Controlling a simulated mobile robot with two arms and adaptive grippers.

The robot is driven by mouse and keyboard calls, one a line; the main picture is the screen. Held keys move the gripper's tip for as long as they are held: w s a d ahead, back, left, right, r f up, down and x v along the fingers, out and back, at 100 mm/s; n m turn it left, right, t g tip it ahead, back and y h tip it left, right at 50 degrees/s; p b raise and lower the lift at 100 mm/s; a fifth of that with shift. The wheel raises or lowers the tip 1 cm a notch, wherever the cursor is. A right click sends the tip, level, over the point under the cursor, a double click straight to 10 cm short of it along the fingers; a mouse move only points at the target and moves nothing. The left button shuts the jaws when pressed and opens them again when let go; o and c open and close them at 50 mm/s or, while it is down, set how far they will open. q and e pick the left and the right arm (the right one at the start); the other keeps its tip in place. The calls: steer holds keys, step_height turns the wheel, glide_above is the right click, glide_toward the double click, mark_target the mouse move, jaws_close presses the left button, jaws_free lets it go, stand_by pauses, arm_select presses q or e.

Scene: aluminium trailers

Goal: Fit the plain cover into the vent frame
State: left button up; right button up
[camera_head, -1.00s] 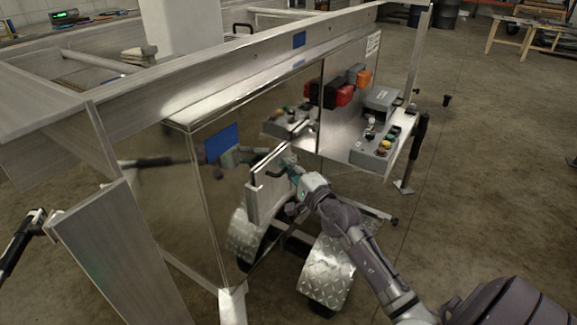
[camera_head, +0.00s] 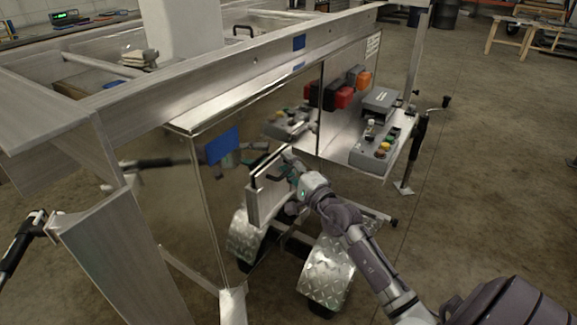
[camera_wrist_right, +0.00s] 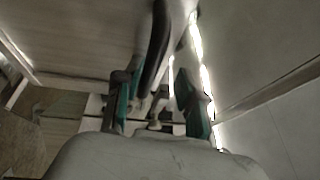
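My right gripper (camera_head: 288,164) is beside a thin upright metal piece (camera_head: 264,206) at the trailer's polished side panel. The piece has a dark, slot-like upper edge; I cannot tell clearly whether it is the vent frame, the plain cover or both together. In the right wrist view my gripper (camera_wrist_right: 157,98) has its two fingers apart. A black curved handle (camera_wrist_right: 157,45) runs between and beyond them, with no clear contact. The gripper hides part of the piece in the head view. My left gripper is not in view.
The polished side panel (camera_head: 170,205) mirrors nearby things and carries a blue patch (camera_head: 222,146). A grey control box (camera_head: 372,154) with coloured buttons stands on the shelf to the right. The floor at right is open.

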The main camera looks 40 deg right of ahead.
step_height(320, 180, up, 12)
steer(key=p, duration=0.9)
steer(key=shift+f, duration=0.1)
